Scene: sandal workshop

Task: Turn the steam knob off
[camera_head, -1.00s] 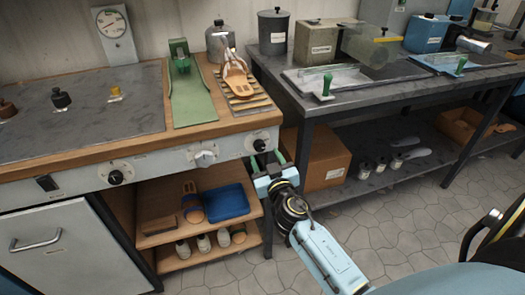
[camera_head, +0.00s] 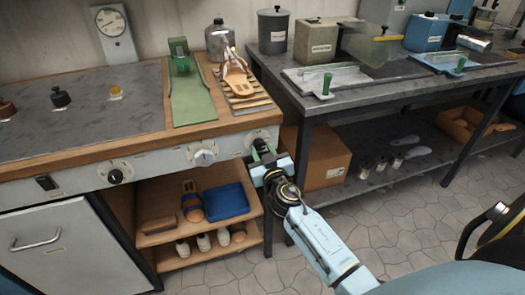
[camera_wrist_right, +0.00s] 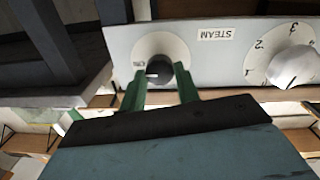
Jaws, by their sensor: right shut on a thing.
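The steam knob (camera_wrist_right: 158,70) is black with a white mark and sits on a round white dial on the grey front panel, beside an upside-down STEAM label (camera_wrist_right: 215,34) in the right wrist view. My right gripper (camera_wrist_right: 160,88) has its green fingers on either side of the knob and is shut on it. The white mark points towards the left of that view, near small dial lettering. In the head view my right gripper (camera_head: 262,150) is at the right end of the panel and mostly covers the knob. My left gripper is not in view.
A white numbered knob (camera_head: 203,154) and another black knob (camera_head: 116,176) are on the same panel. A dark workbench (camera_head: 350,97) stands to the right. The floor in front is clear.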

